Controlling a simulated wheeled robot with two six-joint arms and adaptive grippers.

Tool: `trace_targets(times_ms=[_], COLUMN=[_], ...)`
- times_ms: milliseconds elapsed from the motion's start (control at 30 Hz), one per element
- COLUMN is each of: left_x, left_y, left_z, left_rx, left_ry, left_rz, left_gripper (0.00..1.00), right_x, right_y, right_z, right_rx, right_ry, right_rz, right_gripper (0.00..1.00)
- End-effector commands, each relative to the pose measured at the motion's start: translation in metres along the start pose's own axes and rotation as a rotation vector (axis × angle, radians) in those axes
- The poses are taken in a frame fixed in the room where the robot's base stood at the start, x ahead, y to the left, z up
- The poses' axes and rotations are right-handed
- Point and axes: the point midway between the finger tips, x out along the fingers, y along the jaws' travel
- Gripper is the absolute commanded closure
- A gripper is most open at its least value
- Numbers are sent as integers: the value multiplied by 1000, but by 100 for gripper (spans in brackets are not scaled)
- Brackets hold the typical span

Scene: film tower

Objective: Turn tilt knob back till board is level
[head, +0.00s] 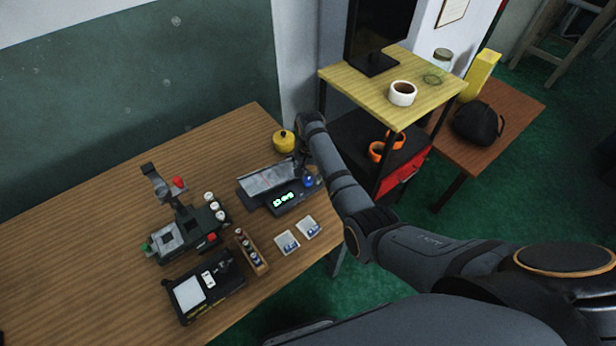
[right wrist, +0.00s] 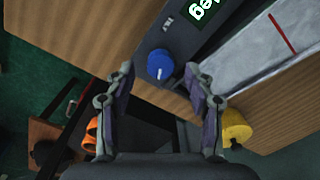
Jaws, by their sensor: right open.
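The blue tilt knob (head: 309,181) sits at the right end of a dark device (head: 258,203) with a lit green display. In the right wrist view the knob (right wrist: 160,62) shows a white mark at its lower edge. A pale grey board (head: 268,179) rests on the device behind the display and looks tilted. The display (right wrist: 207,10) is cut off in the wrist view, so I cannot read its value. My right gripper (right wrist: 163,84) is open and empty, with its fingertips on either side of and just short of the knob. My left gripper is not in view.
A yellow round pot (head: 284,140) stands right behind the board. Two small trays (head: 287,242) and a wooden rack (head: 249,256) lie in front. Other equipment (head: 185,232) stands left. A yellow-topped shelf (head: 362,83) stands to the right. The table's left part is clear.

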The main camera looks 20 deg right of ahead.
Motion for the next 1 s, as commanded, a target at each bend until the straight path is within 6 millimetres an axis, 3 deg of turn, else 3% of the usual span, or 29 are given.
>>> trace_targets(times_ms=[167, 467, 833, 1000], left_x=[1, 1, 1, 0], left_y=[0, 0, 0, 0], left_z=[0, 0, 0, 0], left_rx=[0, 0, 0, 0], left_ry=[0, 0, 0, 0], left_rz=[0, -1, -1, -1], left_gripper=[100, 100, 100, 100], right_x=[18, 20, 20, 20], right_y=[0, 0, 0, 0], right_z=[0, 0, 0, 0], right_rx=[0, 0, 0, -5], right_ry=[0, 2, 1, 1], right_rz=[-1, -2, -1, -1], right_gripper=[46, 47, 98, 100])
